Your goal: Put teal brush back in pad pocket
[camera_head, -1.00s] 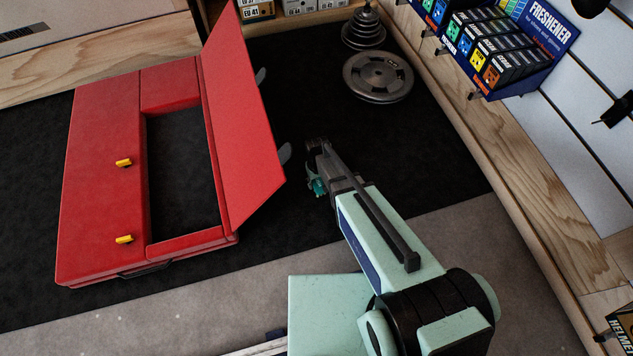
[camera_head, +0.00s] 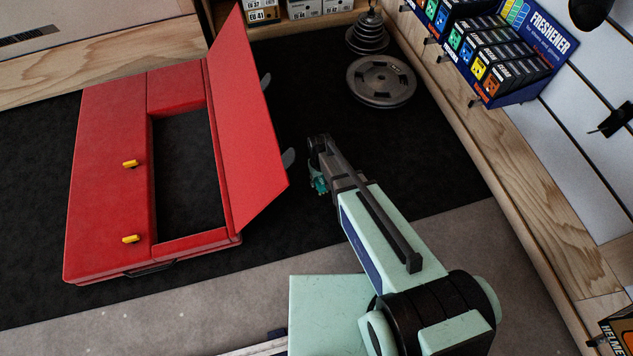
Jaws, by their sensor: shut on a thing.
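The red pad (camera_head: 108,185) lies on the black mat at the left. Its pocket (camera_head: 188,180) is a dark rectangular opening, and its red flap (camera_head: 243,125) stands raised along the right side of the opening. My gripper (camera_head: 318,165) is to the right of the flap, apart from it, over the mat. It is shut on the teal brush (camera_head: 320,185), of which only a small part shows below and beside the fingers. The rest of the brush is hidden by the gripper.
Weight plates (camera_head: 381,80) lie on the black mat (camera_head: 330,75) beyond my gripper. A wooden ledge (camera_head: 500,165) with a freshener display (camera_head: 500,55) runs along the right. Two yellow tabs (camera_head: 130,163) sit on the pad. The mat between flap and ledge is mostly clear.

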